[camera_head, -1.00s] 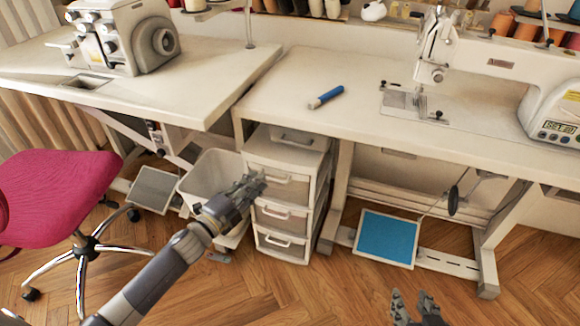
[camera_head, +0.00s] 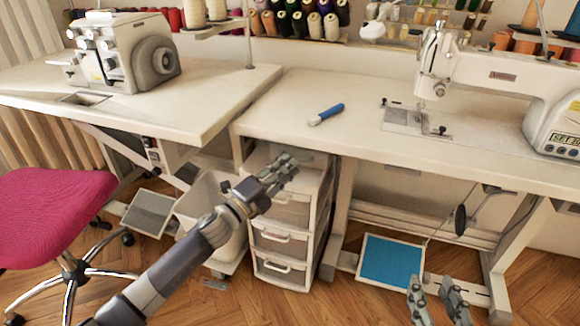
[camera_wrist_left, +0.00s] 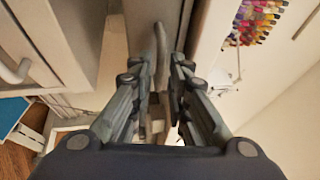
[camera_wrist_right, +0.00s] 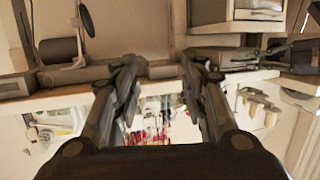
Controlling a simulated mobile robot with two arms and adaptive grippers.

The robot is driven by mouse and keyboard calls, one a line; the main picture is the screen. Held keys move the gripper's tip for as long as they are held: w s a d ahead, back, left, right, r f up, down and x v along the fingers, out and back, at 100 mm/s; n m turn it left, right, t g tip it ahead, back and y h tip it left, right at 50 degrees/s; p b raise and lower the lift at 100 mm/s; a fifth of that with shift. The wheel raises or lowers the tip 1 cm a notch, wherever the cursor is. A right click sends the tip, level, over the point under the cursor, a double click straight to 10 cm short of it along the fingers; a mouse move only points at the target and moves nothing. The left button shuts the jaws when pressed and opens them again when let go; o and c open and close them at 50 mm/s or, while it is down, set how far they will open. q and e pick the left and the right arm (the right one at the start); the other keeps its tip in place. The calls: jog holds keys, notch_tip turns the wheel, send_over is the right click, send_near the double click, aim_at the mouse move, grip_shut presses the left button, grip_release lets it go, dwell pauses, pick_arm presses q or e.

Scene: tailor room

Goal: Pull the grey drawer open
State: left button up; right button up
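The grey drawer (camera_head: 308,158) is under the right table, above the white drawer unit. My left gripper (camera_head: 284,166) is in front of it and hides part of its front. In the left wrist view, the grey drawer's front (camera_wrist_left: 116,45) fills the upper middle. The left fingers (camera_wrist_left: 168,62) are apart. My right gripper (camera_head: 434,284) is low in front of the right table, open and empty; its spread fingers show in the right wrist view (camera_wrist_right: 160,68).
White drawers (camera_head: 284,240) stand below the grey drawer. A bin (camera_head: 205,205) is to their left and a pink chair (camera_head: 50,215) further left. A blue pedal (camera_head: 390,262) is on the floor. A blue-handled tool (camera_head: 327,114) lies on the table (camera_head: 290,100).

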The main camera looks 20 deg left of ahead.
pick_arm(q)
jog(key=shift+x, duration=0.95)
pick_arm(e)
jog(key=shift+w+a+r+t, duration=0.1)
jog(key=shift+r+t, duration=0.1)
jog(key=shift+r, duration=0.15)
jog(key=shift+w+a+r+t, duration=0.1)
jog(key=shift+r+t, duration=0.1)
jog(key=shift+r, duration=0.15)
pick_arm(q)
grip_shut()
